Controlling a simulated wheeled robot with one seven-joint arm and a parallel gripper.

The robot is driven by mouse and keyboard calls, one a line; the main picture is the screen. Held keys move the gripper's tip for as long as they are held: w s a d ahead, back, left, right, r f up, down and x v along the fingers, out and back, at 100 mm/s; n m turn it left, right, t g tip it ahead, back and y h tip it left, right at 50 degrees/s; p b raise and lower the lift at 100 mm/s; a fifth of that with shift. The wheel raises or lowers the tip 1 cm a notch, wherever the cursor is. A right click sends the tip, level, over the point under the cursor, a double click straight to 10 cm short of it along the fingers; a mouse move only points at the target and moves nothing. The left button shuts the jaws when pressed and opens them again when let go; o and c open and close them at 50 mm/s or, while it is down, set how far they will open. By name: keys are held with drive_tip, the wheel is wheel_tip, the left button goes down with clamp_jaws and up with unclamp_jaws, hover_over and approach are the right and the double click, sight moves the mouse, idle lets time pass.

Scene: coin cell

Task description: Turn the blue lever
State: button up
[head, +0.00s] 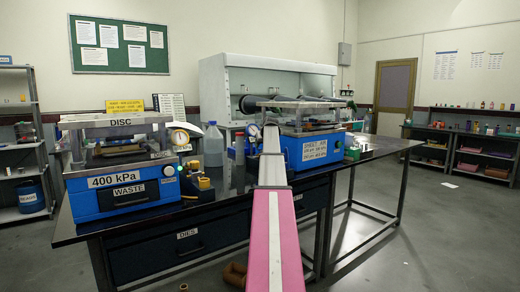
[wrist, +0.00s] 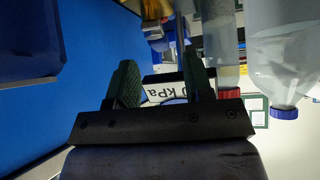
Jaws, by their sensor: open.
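My gripper (wrist: 159,66) shows in the wrist view with two dark green fingers apart and nothing held between them. In the head view its fingers are not clear behind my arm, beside the right blue press (head: 306,150). The left blue press (head: 112,197) carries the signs "DISC", "400 kPa" and "WASTE". I cannot surely pick out a blue lever in either view. A label ending in "kPa" (wrist: 170,91) appears upside down beyond the fingers. A broad blue surface (wrist: 110,35) lies left of them in the wrist view.
A clear bottle (head: 213,145) stands between the presses; a bottle with a blue cap (wrist: 284,112) is close on the right in the wrist view. Small yellow fittings (head: 205,183) sit by the left press. The dark bench (head: 85,236) has drawers.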

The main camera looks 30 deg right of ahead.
sight(260, 149)
drive_tip(key=x, duration=0.3)
drive_tip(key=shift+w+f, duration=0.1)
clamp_jaws()
drive_tip(key=m+g+h, duration=0.1)
drive_tip(key=m+h, duration=0.1)
drive_tip(key=m, duration=0.1)
drive_tip(key=d+m+h, duration=0.1)
drive_tip(key=m+h, duration=0.1)
drive_tip(key=shift+s+d+m+g, duration=0.1)
drive_tip(key=shift+s+m+g, duration=0.15)
drive_tip(key=shift+m+g, duration=0.15)
drive_tip(key=shift+s+d+m+g+h, duration=0.15)
drive_tip(key=shift+m+g+h, duration=0.3)
drive_tip(key=shift+m, duration=0.35)
drive_tip(key=shift+s+d+m+g+h, duration=0.15)
drive_tip(key=shift+m+g+h, duration=0.2)
drive_tip(key=shift+m+g, duration=0.35)
drive_tip(key=shift+s+d+m+g+h, duration=0.15)
drive_tip(key=shift+m+g+h, duration=0.25)
drive_tip(key=shift+m, duration=0.5)
